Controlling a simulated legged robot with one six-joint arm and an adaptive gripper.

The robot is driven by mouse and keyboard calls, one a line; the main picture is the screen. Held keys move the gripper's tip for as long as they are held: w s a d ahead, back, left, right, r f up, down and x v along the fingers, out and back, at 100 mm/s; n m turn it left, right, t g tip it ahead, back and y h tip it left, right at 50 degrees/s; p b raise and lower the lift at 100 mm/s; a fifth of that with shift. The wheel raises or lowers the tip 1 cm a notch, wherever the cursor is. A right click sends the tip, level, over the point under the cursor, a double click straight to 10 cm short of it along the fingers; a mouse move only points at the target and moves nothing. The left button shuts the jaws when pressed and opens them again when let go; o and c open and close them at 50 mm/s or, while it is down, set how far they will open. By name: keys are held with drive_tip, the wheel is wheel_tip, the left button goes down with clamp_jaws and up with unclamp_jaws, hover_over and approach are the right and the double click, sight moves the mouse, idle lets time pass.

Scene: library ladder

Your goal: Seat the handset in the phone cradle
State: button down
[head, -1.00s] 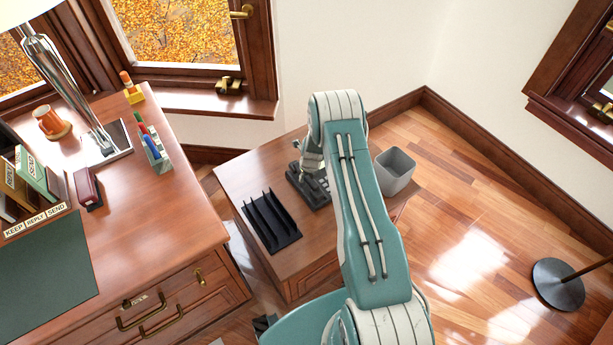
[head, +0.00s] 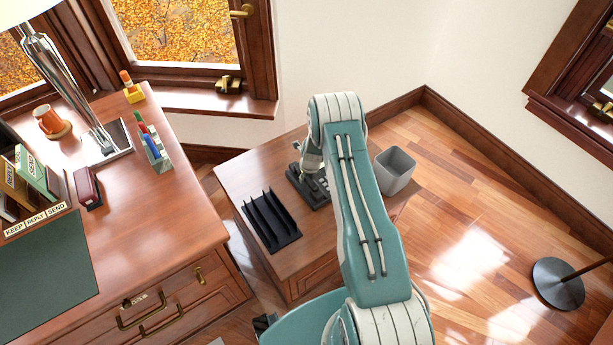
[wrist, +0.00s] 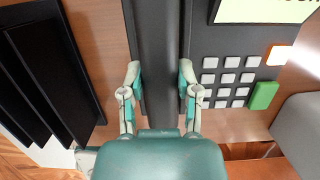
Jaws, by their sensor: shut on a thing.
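The dark grey handset (wrist: 160,40) runs up the middle of the wrist view, between the two fingers of my gripper (wrist: 159,82), which is shut on it. The phone (wrist: 205,38) lies right under it, with a white keypad, a green key and an orange key to the right of the handset. The handset is lined up lengthwise over the left part of the phone; I cannot tell whether it rests in the cradle or is just above it. In the head view the phone (head: 308,190) is partly hidden by my arm.
A black slotted rack (head: 270,222) stands left of the phone on the low wooden cabinet (head: 240,180); it also shows in the wrist view (wrist: 50,75). A grey bin (head: 396,170) stands to the right. The big desk (head: 150,235) is at the left.

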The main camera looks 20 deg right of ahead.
drive_tip(key=shift+f, duration=0.55)
drive_tip(key=shift+c, duration=1.3)
unclamp_jaws()
drive_tip(key=v, duration=1.1)
drive_tip(key=shift+r, duration=0.35)
